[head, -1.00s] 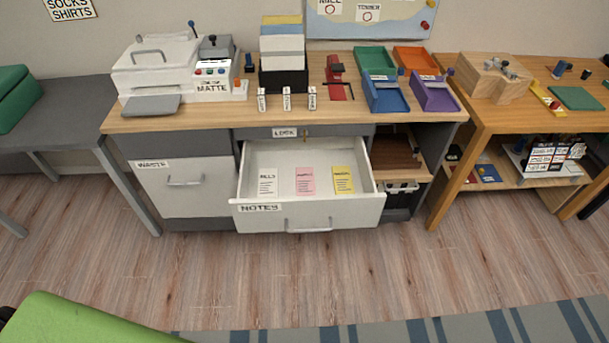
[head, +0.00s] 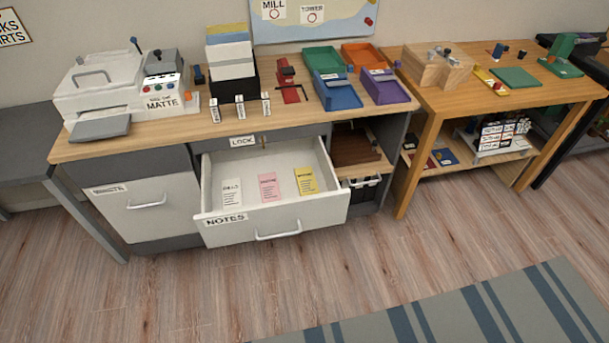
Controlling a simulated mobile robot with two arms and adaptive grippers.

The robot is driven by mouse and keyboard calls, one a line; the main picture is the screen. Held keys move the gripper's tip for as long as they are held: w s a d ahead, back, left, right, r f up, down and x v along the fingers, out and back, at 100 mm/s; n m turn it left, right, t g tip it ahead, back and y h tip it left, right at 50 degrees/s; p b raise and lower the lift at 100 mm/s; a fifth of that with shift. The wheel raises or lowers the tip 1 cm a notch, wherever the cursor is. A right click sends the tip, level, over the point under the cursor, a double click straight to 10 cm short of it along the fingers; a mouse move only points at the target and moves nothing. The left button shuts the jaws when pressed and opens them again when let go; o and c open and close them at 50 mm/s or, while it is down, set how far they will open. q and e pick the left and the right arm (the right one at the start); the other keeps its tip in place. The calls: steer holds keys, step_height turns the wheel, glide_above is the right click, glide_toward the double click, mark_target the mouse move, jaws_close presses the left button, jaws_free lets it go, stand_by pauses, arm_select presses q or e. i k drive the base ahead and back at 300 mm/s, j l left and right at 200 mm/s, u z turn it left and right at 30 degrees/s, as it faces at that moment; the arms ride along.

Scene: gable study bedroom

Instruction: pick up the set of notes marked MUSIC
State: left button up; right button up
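The open drawer labelled NOTES (head: 327,211) holds three sets of notes lying flat side by side. A white set (head: 232,193) lies at the left, a pink set (head: 270,187) in the middle and a yellow set (head: 306,181) at the right. Each has a heading, but the headings are too small and blurred to read, so I cannot tell which one is marked MUSIC. Neither of my grippers is in view.
The drawer juts out from the desk (head: 190,134) over clear wooden floor. A WASTE drawer (head: 150,212) beside it is shut. A printer (head: 110,85) and coloured trays (head: 337,92) stand on top. A wooden table (head: 425,105) stands right; a striped rug (head: 470,310) lies in front.

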mark_target(306, 181)
steer(key=i+l, duration=0.15)
steer(key=l, duration=0.2)
steer(key=i+l+u, duration=0.15)
steer(key=l, duration=0.15)
steer(key=i+l, duration=0.1)
steer(key=l, duration=0.25)
steer(key=i+l+u, duration=0.1)
steer(key=l, duration=0.25)
steer(key=i+l+u, duration=0.1)
steer(key=l, duration=0.25)
